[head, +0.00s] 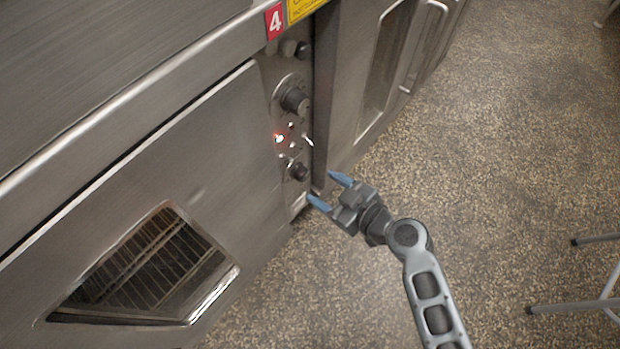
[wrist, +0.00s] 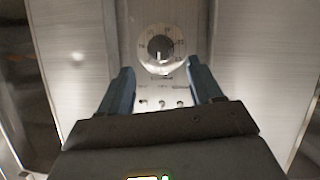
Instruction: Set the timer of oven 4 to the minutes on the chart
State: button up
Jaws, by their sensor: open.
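Oven 4 (head: 225,130) is stainless steel, marked by a red label (head: 274,21) with a white 4. Its narrow control panel carries a large round dial with a dark knob (head: 295,101). In the wrist view the dial (wrist: 160,48) shows a scale around the knob, too small to read; a light pointer mark seems to face down. I cannot tell for certain that it is the timer. My gripper (head: 329,190) is open and empty, apart from the panel, near its lower end. In the wrist view its blue fingers (wrist: 160,72) flank the dial's lower part. No chart shows.
A dark knob (head: 303,50) sits above the dial and another (head: 298,172) below. Oven handles (head: 428,45) jut out further right. Speckled floor (head: 500,170) is clear; metal legs (head: 575,308) stand lower right.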

aim_at(305, 176)
jog(key=x, duration=0.6)
jog(key=shift+w+a+f+b, duration=0.1)
jog(key=shift+w+a+b, duration=0.15)
jog(key=shift+b, duration=0.1)
jog(key=shift+c, duration=0.2)
jog(key=c, duration=1)
